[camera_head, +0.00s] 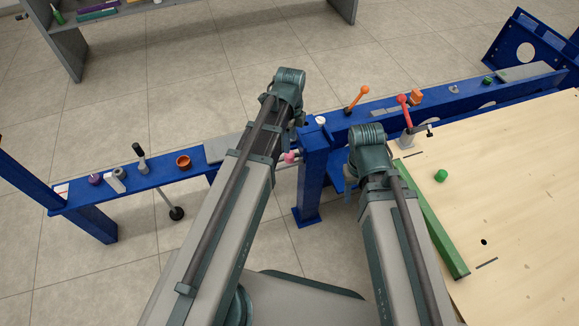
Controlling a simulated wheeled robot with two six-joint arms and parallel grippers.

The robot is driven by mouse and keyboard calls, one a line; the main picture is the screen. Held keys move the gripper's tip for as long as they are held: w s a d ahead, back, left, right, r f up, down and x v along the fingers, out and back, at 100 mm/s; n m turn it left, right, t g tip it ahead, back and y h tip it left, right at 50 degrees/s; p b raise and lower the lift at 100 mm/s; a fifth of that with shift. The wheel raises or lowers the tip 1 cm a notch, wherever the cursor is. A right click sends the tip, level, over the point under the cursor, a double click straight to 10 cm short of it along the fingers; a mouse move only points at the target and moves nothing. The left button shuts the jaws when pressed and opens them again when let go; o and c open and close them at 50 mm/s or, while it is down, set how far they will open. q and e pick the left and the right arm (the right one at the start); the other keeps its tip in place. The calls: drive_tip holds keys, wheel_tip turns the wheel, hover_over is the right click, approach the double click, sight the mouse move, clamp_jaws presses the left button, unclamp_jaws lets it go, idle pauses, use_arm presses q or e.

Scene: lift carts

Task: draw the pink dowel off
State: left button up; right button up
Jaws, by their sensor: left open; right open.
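The pink dowel (290,157) shows as a small pink end beside the blue upright post (312,180), near the middle of the head view. A short stretch of it appears to run right toward the post. My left gripper (288,138) is open, just above the pink end and mostly hidden by its own arm; I cannot tell whether it touches the dowel. My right gripper (349,178) is open and mostly hidden behind its arm, right of the post and apart from the dowel.
A blue beam (140,182) at left carries an orange cup (183,161) and small parts. A wooden tabletop (520,200) holds a green block (440,176) and green bar (432,220).

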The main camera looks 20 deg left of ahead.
sight(289, 159)
use_arm(q)
drive_tip(key=shift+f+b, duration=0.7)
drive_tip(key=shift+f, duration=0.6)
use_arm(e)
drive_tip(key=shift+f, duration=1.25)
use_arm(q)
drive_tip(key=f+b, duration=0.5)
drive_tip(key=shift+w+a+f, duration=0.1)
drive_tip(key=shift+a+f, duration=0.05)
drive_tip(key=shift+a, duration=0.05)
use_arm(e)
wheel_tip(289, 159, down, 5)
drive_tip(key=shift+f, duration=0.1)
use_arm(q)
clamp_jaws()
